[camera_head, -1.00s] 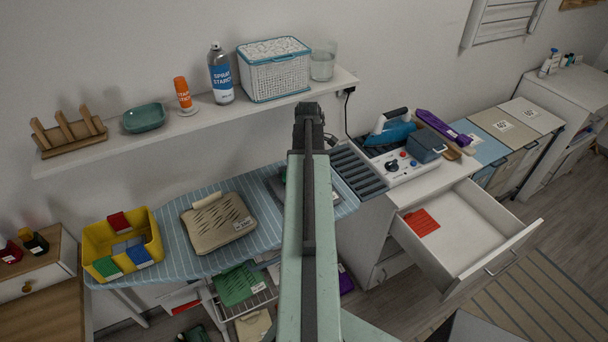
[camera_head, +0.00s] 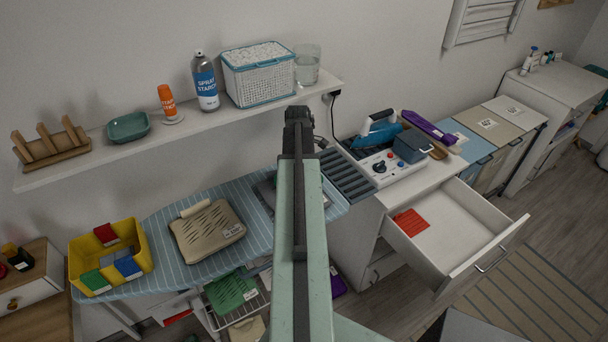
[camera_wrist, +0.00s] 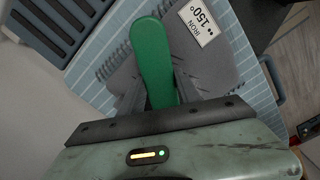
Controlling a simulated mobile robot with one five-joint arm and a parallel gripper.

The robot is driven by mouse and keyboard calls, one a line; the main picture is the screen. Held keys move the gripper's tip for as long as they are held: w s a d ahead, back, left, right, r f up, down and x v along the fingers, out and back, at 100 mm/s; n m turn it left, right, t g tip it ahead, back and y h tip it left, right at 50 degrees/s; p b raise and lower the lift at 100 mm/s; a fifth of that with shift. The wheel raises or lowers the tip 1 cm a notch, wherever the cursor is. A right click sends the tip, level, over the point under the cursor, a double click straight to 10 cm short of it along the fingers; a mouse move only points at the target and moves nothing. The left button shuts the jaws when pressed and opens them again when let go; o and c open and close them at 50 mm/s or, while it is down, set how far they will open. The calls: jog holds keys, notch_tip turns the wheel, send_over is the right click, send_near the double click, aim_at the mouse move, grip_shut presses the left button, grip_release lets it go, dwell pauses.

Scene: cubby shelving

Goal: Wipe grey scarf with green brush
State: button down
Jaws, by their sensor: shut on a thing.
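The grey scarf (camera_wrist: 205,62) lies on the blue striped ironing board (camera_wrist: 245,60), with a white label reading IRON 150°. In the head view the scarf (camera_head: 266,190) is mostly hidden behind my arm. My gripper (camera_wrist: 154,88) is shut on the green brush (camera_wrist: 153,55), whose green part sticks out between the fingers over the scarf in the wrist view. I cannot tell whether the brush touches the scarf. In the head view my gripper (camera_head: 298,120) appears end-on and the brush is not visible.
A beige folded cloth (camera_head: 208,232) and a yellow bin (camera_head: 80,262) sit on the board, left of my arm. Right are a grey slatted rack (camera_head: 345,178), a blue iron (camera_head: 378,130) and an open drawer (camera_head: 455,235). A wall shelf (camera_head: 160,134) holds several items.

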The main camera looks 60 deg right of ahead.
jog(key=shift+w+a, duration=0.8)
jog(key=shift+a, duration=0.5)
jog(key=shift+w+a, duration=0.75)
jog(key=shift+a, duration=0.5)
jog(key=shift+w+a, duration=0.8)
jog(key=shift+a, duration=0.5)
jog(key=shift+r, duration=0.15)
notch_tip(320, 180, up, 6)
jog(key=p, duration=0.6)
jog(key=shift+d, duration=0.1)
notch_tip(320, 180, up, 3)
jog(key=p, duration=0.3)
jog(key=shift+f, duration=0.2)
